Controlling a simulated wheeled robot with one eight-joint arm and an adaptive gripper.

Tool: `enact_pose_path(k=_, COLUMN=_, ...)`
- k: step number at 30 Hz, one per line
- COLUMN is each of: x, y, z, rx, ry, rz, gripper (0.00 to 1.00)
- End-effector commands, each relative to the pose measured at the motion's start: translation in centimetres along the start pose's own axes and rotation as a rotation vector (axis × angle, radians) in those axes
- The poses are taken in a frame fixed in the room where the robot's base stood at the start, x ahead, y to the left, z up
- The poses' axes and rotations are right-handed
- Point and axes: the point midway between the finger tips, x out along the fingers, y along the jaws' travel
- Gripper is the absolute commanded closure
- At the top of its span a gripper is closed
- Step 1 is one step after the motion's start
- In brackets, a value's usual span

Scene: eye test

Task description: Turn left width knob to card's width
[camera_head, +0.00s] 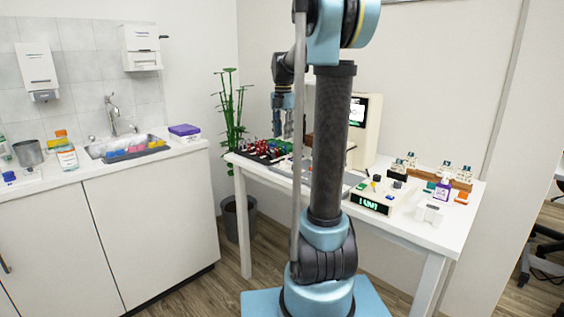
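A small beige box (382,196) with a lit green display (369,204) sits on the white table, right of my arm's column. Small blue, yellow, green and dark parts stand on its top; I cannot tell whether any is the left width knob. I cannot make out the card or its width. My gripper (284,132) hangs over the table's left part, above or near a dark rack of red and dark items (262,150). It is apart from the beige box. Its fingers are too small to judge, and my column hides part of the table.
A machine with a screen (362,112) stands at the table's back. Small bottles and blocks, including a purple-labelled bottle (443,190), stand at the right. A plant (231,110) is left of the table. A counter with a sink (127,145) is at far left.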

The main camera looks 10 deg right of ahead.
Motion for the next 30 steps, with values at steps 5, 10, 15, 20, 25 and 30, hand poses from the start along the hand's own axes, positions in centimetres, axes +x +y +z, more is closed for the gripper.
enact_pose_path(k=5, x=3.1, y=0.0, z=0.0, rx=0.001, ry=0.000, rz=0.000, gripper=0.71)
enact_pose_path(k=10, x=5.9, y=0.0, z=0.0, rx=0.001, ry=0.000, rz=0.000, gripper=0.71)
enact_pose_path(k=15, x=8.6, y=0.0, z=0.0, rx=0.001, ry=0.000, rz=0.000, gripper=0.71)
enact_pose_path(k=20, x=10.5, y=0.0, z=0.0, rx=0.002, ry=0.000, rz=0.000, gripper=0.71)
enact_pose_path(k=25, x=11.7, y=0.0, z=0.0, rx=0.002, ry=0.000, rz=0.000, gripper=0.71)
enact_pose_path(k=30, x=12.0, y=-0.1, z=0.0, rx=0.002, ry=0.000, rz=0.000, gripper=0.71)
